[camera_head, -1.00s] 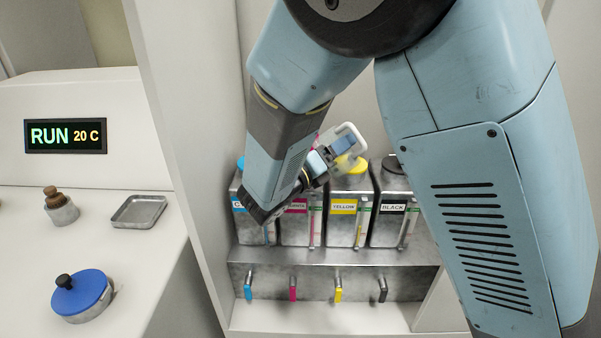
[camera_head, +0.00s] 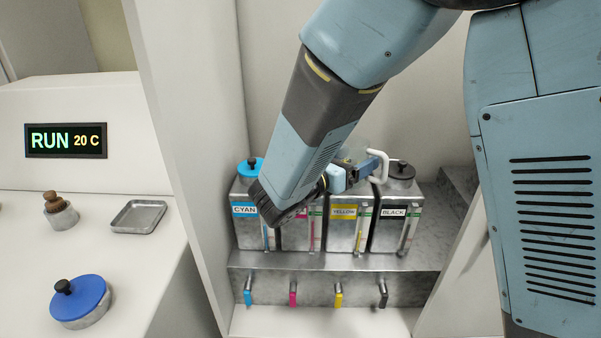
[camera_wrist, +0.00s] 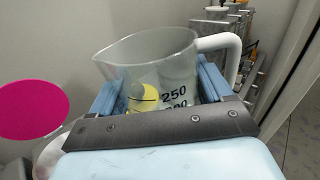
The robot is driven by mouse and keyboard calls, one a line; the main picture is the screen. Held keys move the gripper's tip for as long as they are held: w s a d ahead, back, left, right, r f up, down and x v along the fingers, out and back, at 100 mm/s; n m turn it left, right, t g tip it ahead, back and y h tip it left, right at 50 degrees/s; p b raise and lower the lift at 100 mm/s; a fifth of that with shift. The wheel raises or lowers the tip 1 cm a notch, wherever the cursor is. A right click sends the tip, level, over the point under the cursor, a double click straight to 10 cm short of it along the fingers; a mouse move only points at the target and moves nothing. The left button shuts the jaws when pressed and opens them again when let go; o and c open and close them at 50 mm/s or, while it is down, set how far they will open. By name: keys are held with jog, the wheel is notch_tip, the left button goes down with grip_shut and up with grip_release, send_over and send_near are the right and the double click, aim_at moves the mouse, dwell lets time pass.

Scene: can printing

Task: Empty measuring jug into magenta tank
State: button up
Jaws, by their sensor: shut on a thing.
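My gripper (camera_head: 340,180) is shut on the measuring jug. The jug (camera_wrist: 165,60) is clear, with a spout to the left, black number marks and a white handle on the right. In the wrist view it looks roughly upright between the fingers. A yellow patch shows through its wall; I cannot tell whether it is inside. In the head view, the jug's white handle (camera_head: 381,164) shows above the tanks, near the black one. The magenta tank (camera_head: 296,235) stands second from left, its top hidden behind my arm. A flat magenta disc (camera_wrist: 32,103) lies left of the jug.
The cyan tank (camera_head: 244,228), yellow tank (camera_head: 341,235) and black tank (camera_head: 391,230) share the shelf (camera_head: 290,259). Coloured taps hang below. A white partition (camera_head: 190,150) stands left. The bench beyond holds a blue-lidded pot (camera_head: 80,300) and a small tray (camera_head: 138,216).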

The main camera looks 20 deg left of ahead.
aim_at(357, 142)
jog(key=shift+s+d+f+m, duration=0.1)
jog(key=shift+d+f+m, duration=0.1)
jog(key=shift+m, duration=0.2)
jog(key=shift+r, duration=2.45)
